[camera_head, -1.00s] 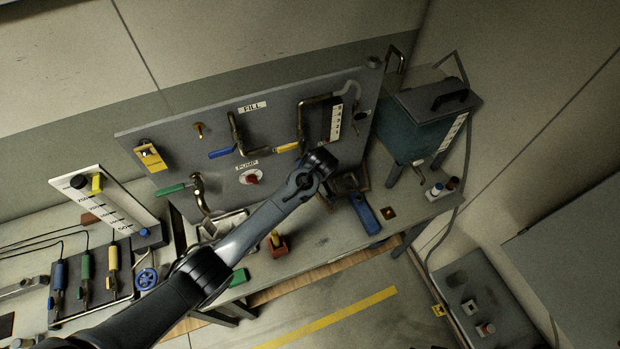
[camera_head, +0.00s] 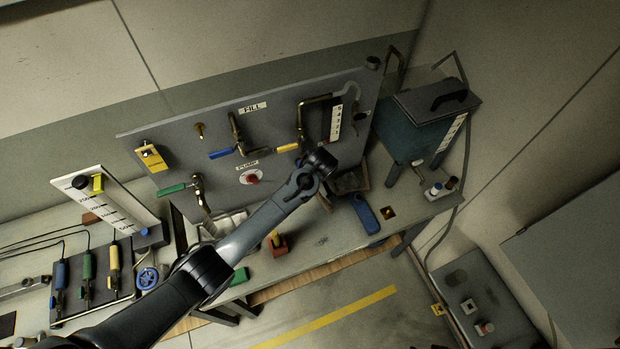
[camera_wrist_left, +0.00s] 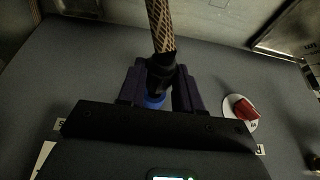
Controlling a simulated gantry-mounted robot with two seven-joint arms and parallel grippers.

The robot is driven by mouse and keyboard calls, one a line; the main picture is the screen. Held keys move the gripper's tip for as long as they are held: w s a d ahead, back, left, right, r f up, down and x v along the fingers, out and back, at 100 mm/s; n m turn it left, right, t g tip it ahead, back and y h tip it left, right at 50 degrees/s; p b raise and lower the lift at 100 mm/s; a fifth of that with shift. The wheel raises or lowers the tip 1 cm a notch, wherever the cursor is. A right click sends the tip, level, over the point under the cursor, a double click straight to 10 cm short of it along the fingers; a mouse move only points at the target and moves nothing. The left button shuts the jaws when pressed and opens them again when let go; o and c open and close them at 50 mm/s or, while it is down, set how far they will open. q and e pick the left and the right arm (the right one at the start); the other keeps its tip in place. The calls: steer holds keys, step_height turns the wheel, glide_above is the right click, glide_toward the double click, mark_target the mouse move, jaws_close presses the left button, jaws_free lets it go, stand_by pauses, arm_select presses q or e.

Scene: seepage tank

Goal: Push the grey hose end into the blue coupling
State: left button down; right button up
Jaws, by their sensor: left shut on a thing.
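In the left wrist view a braided hose (camera_wrist_left: 160,25) comes in from the top and ends in a dark grey collar (camera_wrist_left: 160,68). My left gripper (camera_wrist_left: 159,82) has its two dark fingers on either side of this hose end and is shut on it. The blue coupling (camera_wrist_left: 155,101) shows as a small blue band directly below the collar, between the fingers. The gripper body hides the rest of it, and I cannot tell how deep the hose end sits. In the head view my left arm's wrist hides the gripper, hose end and coupling. My right gripper is not in view.
A red pump knob (camera_wrist_left: 244,108) on a white disc is right of the gripper. The grey panel (camera_head: 215,130) carries pipes and a blue valve handle (camera_head: 221,153). The teal tank (camera_head: 402,133) stands to the right. A blue object (camera_head: 366,214) lies on the bench.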

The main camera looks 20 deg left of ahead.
arm_select(q)
steer(key=shift+w+a, duration=0.15)
steer(key=shift+w, duration=0.05)
steer(key=shift+p, duration=0.4)
stand_by(0.6)
steer(key=shift+w+a, duration=0.15)
steer(key=shift+a, duration=0.05)
stand_by(0.6)
steer(key=shift+p, duration=0.3)
stand_by(0.4)
steer(key=shift+w+a, duration=0.15)
steer(key=shift+w, duration=0.05)
stand_by(0.6)
stand_by(0.7)
steer(key=shift+w+a, duration=0.15)
steer(key=shift+w, duration=0.05)
stand_by(0.6)
steer(key=shift+p, duration=0.45)
steer(key=shift+w+a, duration=0.15)
stand_by(1.0)
